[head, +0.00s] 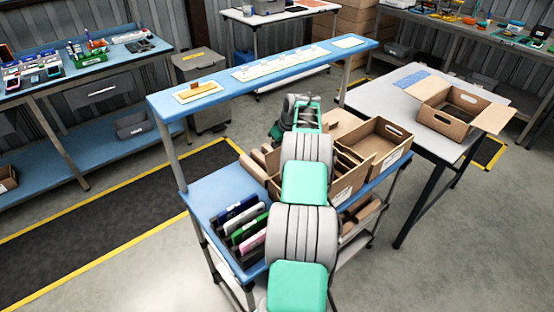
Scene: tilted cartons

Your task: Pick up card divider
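Several thin brown card pieces (349,164) stand on edge in a tilted carton (350,184) on the blue workbench, right of my arm; they look like card dividers. My arm reaches from the bottom of the head view over the bench. Its far end, with my gripper (295,108), is above the back of the bench, behind and left of these card pieces. My arm hides part of the cartons and the bench. The fingers are too small and covered to tell whether they are open or hold anything.
A larger open carton (376,147) stands at the bench's right. Colored binders (243,224) stand in a rack at the left. A raised blue shelf (305,64) with white label trays spans the back. An open carton (450,108) sits on the grey table (396,103).

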